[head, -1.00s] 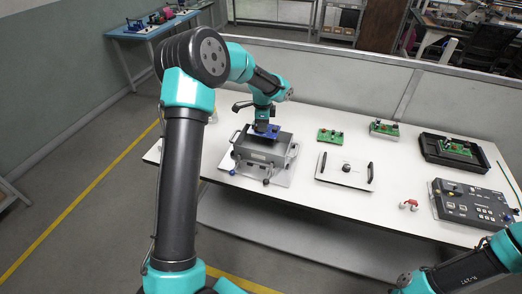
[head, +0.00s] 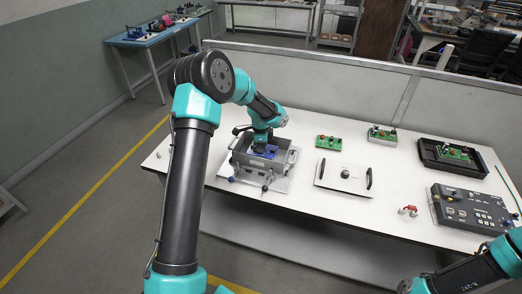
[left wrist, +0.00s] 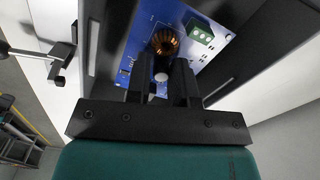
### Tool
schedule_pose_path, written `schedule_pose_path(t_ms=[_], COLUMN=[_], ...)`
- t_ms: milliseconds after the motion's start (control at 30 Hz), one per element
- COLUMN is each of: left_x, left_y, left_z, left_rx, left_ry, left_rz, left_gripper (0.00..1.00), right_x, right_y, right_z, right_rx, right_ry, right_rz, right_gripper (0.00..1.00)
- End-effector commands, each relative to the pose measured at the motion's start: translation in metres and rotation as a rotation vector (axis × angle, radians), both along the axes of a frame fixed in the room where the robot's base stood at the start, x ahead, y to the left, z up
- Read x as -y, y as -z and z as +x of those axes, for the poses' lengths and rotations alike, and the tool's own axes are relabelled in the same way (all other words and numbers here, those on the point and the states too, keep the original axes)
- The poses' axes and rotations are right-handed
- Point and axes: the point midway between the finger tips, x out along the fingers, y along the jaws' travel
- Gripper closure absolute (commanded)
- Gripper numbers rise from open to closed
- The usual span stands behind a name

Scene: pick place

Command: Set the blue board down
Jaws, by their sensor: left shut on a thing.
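The blue board (head: 266,152) is at the open grey metal box (head: 288,166) on the left part of the white table. My left gripper (head: 262,143) is above it, pointing down into the box. In the left wrist view the blue board (left wrist: 208,22) shows a copper coil and a green terminal block. There my left gripper (left wrist: 162,80) is shut on a part of the board by the coil. The box's dark walls show on both sides of the board. Whether the board touches the box floor cannot be told. My right gripper is out of view; only my right arm shows at bottom right.
A white plate with two black handles (head: 328,180) lies right of the box. Green boards (head: 328,142) stand behind it, and one lies in a black tray (head: 425,148). A control box (head: 445,216) and a small red-and-white item (head: 408,211) are at right.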

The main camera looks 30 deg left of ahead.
Motion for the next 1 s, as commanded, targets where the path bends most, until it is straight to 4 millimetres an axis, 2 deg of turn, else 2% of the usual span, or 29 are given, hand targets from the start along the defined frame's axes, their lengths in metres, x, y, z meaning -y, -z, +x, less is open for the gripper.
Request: schedule_pose_path(t_ms=[100,200,600,633,867,1000], left_x=[0.000,0.000,0.000,0.000,0.000,0.000], left_y=[0.017,0.023,0.027,0.026,0.026,0.026], left_z=[0.000,0.000,0.000,0.000,0.000,0.000], left_rx=[-0.003,-0.001,-0.001,0.000,0.000,0.000], left_ry=[0.000,-0.001,0.000,0.000,0.000,0.000], left_rz=[0.001,0.000,0.000,0.001,0.001,0.001], left_gripper=[1.00,1.00,1.00,0.75,0.53,0.52], right_x=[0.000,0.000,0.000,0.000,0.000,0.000], right_y=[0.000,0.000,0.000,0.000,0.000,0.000], right_z=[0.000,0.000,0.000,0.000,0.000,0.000], right_rx=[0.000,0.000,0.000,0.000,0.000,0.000], right_ry=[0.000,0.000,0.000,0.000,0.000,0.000], right_rz=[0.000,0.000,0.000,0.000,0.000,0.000], right_gripper=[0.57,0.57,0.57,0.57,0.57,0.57])
